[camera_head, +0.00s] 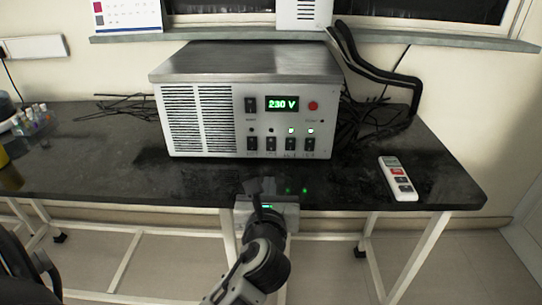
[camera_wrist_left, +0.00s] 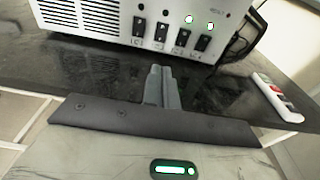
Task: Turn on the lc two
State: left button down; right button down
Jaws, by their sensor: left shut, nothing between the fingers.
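The power unit (camera_head: 245,100) stands on the dark bench, its display reading 230 V. A row of black rocker switches lines its lower front, with labels too small to read surely. The second switch from the left (camera_head: 271,143) has an unlit lamp above it; it also shows in the wrist view (camera_wrist_left: 161,31). The leftmost switch's lamp is unlit too; the two right lamps glow green. My left gripper (camera_head: 262,186) is at the bench's front edge, below and in front of the switches, apart from them. Its fingers (camera_wrist_left: 158,75) are together and empty. My right gripper is out of view.
A white remote-like device (camera_head: 398,178) with red and dark buttons lies on the bench at right. Black cables (camera_head: 375,115) bunch beside the unit. Small vials (camera_head: 33,118) stand at far left. The bench strip before the unit is clear.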

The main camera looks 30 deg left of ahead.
aim_at(272, 150)
pick_arm(q)
jog(key=b+x, duration=0.1)
jog(key=x, duration=1.2)
jog(key=shift+w+a, duration=0.1)
jog(key=shift+w, duration=0.25)
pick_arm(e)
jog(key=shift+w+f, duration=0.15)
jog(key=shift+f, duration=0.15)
pick_arm(q)
jog(key=shift+f+b, duration=0.1)
jog(key=shift+b, duration=0.25)
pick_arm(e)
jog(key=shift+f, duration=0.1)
